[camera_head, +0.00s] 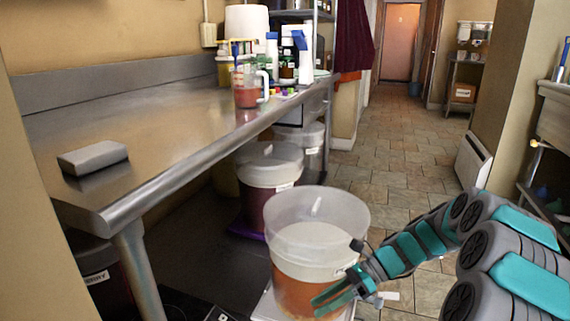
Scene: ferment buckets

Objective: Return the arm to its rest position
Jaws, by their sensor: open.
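My gripper (338,293) is at the lower middle of the head view, at the end of my grey and teal arm, which reaches in from the right. Its teal fingers are spread apart and empty. They show in front of the lower right side of a translucent bucket (310,245) with orange-brown contents. Whether the fingers touch the bucket cannot be told. The bucket stands upright on a white base (266,304), partly cut off by the frame's lower edge.
A steel table (165,110) runs along the left, with a grey block (93,158), a red-filled jug (246,92) and bottles on it. More buckets (268,178) stand beneath it. The tiled floor (395,160) is clear toward the doorway. A shelf (550,112) stands at the right.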

